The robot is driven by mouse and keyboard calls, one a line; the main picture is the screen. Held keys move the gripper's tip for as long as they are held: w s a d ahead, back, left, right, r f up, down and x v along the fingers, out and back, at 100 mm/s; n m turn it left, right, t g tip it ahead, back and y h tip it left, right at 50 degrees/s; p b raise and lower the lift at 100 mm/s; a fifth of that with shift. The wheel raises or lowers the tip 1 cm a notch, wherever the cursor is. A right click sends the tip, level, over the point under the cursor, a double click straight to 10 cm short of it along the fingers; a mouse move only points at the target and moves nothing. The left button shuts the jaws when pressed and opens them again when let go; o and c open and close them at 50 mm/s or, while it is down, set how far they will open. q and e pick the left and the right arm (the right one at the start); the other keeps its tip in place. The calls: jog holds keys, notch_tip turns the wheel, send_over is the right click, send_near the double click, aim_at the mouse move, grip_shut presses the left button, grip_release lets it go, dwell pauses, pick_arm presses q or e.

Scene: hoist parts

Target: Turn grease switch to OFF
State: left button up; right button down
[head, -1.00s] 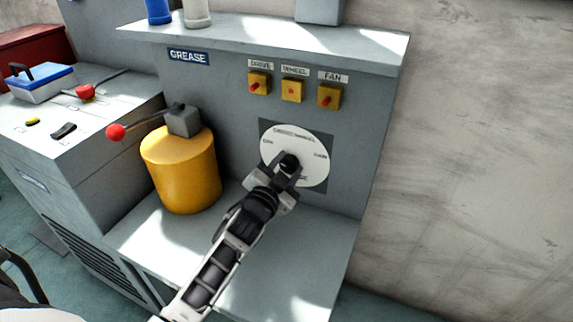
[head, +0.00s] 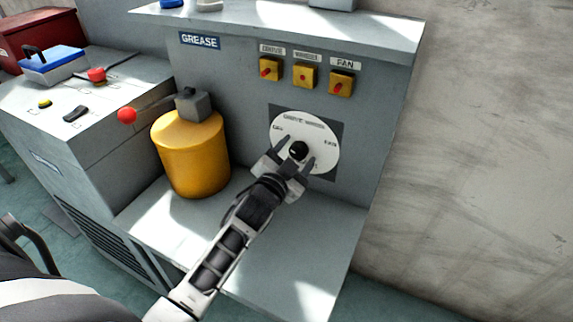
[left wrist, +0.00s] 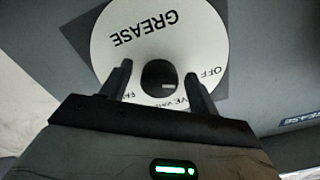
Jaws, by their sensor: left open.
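The grease switch is a round white dial (head: 326,133) on a dark square plate in the grey panel. Its black knob (head: 298,151) is at the centre. In the left wrist view the dial (left wrist: 110,60) shows GREASE at the top, OFF at the right, and partly covered DRIVE WHEEL and FAN labels below. A small pale mark on the knob (left wrist: 155,72) is at its lower edge, towards the DRIVE WHEEL label. My left gripper (head: 297,158) is open, one finger on each side of the knob, with visible gaps. My right gripper is not in view.
A yellow cylinder (head: 190,155) with a red-tipped lever (head: 127,115) stands left of the dial on a grey ledge (head: 270,240). Three yellow switches (head: 304,76) sit above the dial. A side console (head: 95,105) is at the left, a bare wall (head: 480,150) at the right.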

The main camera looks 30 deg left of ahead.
pick_arm(q)
jog(key=s, duration=1.5)
jog(key=shift+s+d+p, duration=0.35)
jog(key=shift+d+p, duration=0.05)
jog(key=shift+d, duration=0.05)
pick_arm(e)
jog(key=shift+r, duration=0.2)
pick_arm(q)
jog(key=s+d+f+n+g+h+p, duration=0.2)
jog(key=s+d+g+p, duration=0.4)
jog(key=d, duration=0.4)
jog(key=shift+s+f+n+h, duration=0.15)
jog(key=shift+s+n+h, duration=0.45)
jog(key=shift+n+h, duration=0.3)
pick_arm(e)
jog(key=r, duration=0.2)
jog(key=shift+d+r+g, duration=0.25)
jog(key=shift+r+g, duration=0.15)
pick_arm(q)
jog(key=shift+d, duration=0.1)
